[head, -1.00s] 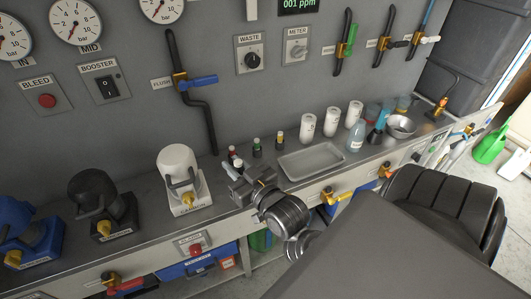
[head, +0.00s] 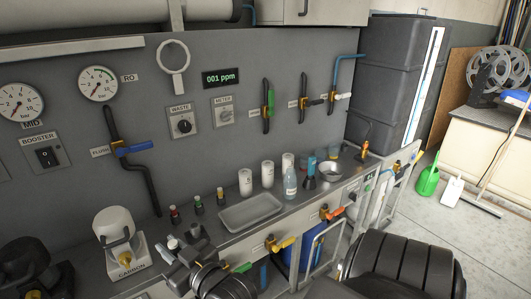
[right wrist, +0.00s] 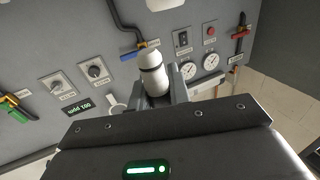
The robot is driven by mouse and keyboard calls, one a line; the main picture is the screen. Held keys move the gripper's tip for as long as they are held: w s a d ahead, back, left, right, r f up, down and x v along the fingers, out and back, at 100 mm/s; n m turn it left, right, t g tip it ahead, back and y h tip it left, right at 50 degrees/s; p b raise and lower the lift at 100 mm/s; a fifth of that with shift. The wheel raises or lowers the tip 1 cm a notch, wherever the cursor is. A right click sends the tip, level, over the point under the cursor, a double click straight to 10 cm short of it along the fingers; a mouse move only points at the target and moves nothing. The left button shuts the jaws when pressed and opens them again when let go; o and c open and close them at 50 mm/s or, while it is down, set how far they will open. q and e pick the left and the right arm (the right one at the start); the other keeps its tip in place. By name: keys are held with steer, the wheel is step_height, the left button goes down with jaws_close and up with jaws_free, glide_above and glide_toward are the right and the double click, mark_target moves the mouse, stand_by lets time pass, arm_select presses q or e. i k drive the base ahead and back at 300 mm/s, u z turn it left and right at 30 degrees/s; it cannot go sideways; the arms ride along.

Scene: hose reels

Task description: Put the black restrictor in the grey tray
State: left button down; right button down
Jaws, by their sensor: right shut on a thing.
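The grey tray (head: 252,212) is shallow, rectangular and empty. It lies on the bench in the head view. My right gripper (head: 182,249) is at the bench's front, left of the tray. In the right wrist view, it is shut on a small white cylinder with a black band, which I take to be the black restrictor (right wrist: 153,74). In the head view a pale end shows at the gripper, but the arm hides most of it.
The white carbon housing (head: 114,228) is at left.

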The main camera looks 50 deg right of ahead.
mark_target(251, 212)
steer(key=u, duration=1.55)
steer(key=i, duration=1.05)
steer(key=z, duration=2.75)
steer(key=i, duration=0.5)
